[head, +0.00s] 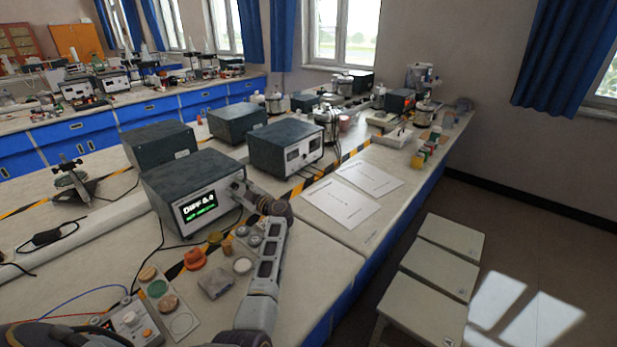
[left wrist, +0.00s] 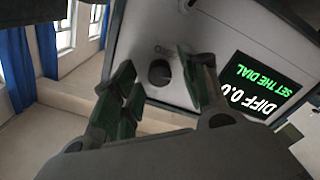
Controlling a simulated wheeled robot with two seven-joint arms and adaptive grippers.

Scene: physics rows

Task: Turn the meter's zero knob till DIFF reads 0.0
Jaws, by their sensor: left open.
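The meter (head: 165,183) is a dark-topped box with a light front, standing on the near bench. Its lit display (head: 199,206) shows DIFF and a number starting with 0; the last digit is hard to read. In the left wrist view the display (left wrist: 262,88) also carries the green line SET THE DIAL. The zero knob (left wrist: 160,72) is a dark round knob on the light front panel beside the display. My left gripper (head: 240,190) is at the right of the meter's front. Its fingers (left wrist: 155,70) are apart, on either side of the knob, without visible contact. My right gripper is not in view.
A second instrument (head: 285,147) stands behind and right of the meter. Small jars, an orange piece (head: 195,259) and a grey block (head: 216,282) lie in front. A control box (head: 133,322) with wires sits at the lower left. Two paper sheets (head: 341,203) lie on clear bench to the right.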

